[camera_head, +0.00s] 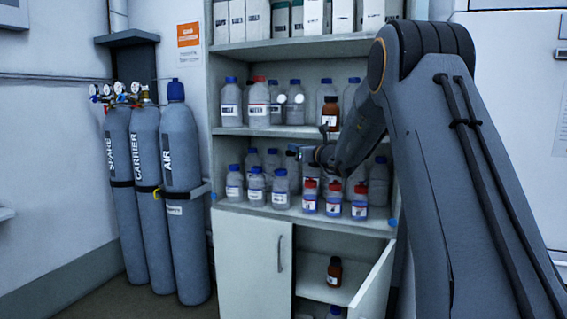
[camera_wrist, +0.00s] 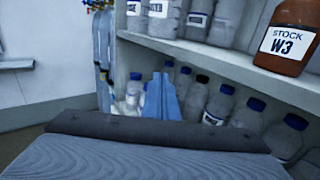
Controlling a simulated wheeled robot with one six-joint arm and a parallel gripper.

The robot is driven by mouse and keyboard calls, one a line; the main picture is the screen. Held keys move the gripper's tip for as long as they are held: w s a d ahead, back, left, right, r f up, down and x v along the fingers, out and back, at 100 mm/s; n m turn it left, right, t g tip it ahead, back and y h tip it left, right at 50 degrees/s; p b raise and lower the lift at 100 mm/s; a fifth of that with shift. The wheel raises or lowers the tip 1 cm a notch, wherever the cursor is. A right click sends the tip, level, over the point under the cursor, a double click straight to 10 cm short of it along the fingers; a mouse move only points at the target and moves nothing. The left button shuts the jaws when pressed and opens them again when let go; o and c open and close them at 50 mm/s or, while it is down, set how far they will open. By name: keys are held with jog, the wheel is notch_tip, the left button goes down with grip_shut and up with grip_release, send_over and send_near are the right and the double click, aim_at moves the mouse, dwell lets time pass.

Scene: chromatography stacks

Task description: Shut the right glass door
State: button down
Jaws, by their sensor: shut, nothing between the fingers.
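I cannot make out a glass door pane in either view. The shelving cabinet (camera_head: 308,132) has open-looking upper shelves, and its right side is largely hidden behind my arm. Below, a solid white right door (camera_head: 374,284) stands swung outward, and the white left door (camera_head: 253,262) is shut. My gripper (camera_head: 308,152) is in front of the bottle shelves, pointing left. In the wrist view, its blue fingers (camera_wrist: 161,98) are together, with nothing seen between them.
A brown bottle labelled STOCK W3 (camera_wrist: 288,38) is close on the right in the wrist view. Several blue-capped bottles (camera_head: 280,188) crowd the lower open shelf. Gas cylinders (camera_head: 181,200) stand by the left wall. Another brown bottle (camera_head: 334,271) stands inside the lower cupboard.

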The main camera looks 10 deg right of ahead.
jog(key=w+d, duration=0.1)
jog(key=w+b, duration=0.1)
jog(key=w, duration=0.1)
jog(key=w+d, duration=0.1)
jog(key=shift+w+d+r+b, duration=0.15)
jog(key=shift+w+d+b, duration=0.05)
jog(key=shift+d+b, duration=0.15)
jog(key=shift+r, duration=0.1)
jog(key=shift+a, duration=0.1)
